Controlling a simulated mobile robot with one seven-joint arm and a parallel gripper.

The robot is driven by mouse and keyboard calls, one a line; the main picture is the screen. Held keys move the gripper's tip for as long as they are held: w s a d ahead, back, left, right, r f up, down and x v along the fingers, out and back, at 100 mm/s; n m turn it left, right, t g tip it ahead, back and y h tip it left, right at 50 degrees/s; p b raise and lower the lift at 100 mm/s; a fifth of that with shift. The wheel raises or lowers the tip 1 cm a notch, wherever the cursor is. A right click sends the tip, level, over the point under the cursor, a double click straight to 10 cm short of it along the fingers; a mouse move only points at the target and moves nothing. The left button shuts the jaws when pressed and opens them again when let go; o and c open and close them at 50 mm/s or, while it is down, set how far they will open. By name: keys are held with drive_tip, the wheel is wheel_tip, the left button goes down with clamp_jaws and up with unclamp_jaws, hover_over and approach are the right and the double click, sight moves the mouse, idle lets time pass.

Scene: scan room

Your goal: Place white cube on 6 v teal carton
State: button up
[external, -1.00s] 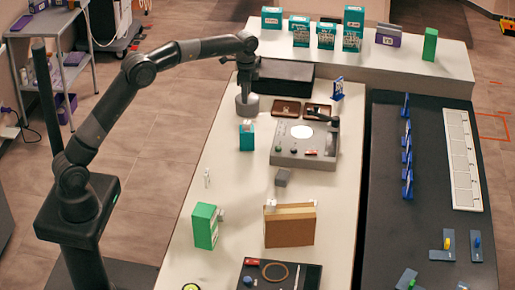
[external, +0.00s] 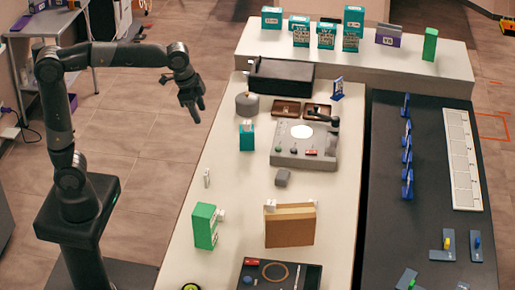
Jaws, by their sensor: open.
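My gripper (external: 192,112) hangs open and empty, pointing down, left of the white table's far half. A small teal carton (external: 247,141) stands on the table to its right, with a small pale patch at its top; I cannot tell if that is a cube. Several teal cartons (external: 326,36) stand on the back counter; their labels are too small to read, so I cannot tell which is 6 V. One small white cube-like block (external: 221,215) shows at the green carton's right side. Another white block (external: 270,204) is at the brown box's top left corner.
A grey round object (external: 247,104) stands behind the small teal carton. A grey device (external: 304,144), brown trays (external: 286,109), green carton (external: 204,227) and brown box (external: 290,226) occupy the table (external: 225,275). The table's left strip is mostly clear.

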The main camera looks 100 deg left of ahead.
drive_tip(key=s+d+f+t, duration=0.1)
drive_tip(key=s+d+f, duration=0.1)
drive_tip(key=s+d, duration=0.3)
drive_tip(key=s+d+f+t, duration=0.1)
drive_tip(key=s+d+f, duration=0.2)
drive_tip(key=s+d, duration=0.2)
drive_tip(key=s+d+f+h, duration=0.1)
drive_tip(key=s+d, duration=0.3)
drive_tip(key=s, duration=0.5)
drive_tip(key=shift+s+d+f+t, duration=0.25)
drive_tip(key=shift+d+f+t, duration=0.15)
drive_tip(key=shift+f, duration=0.45)
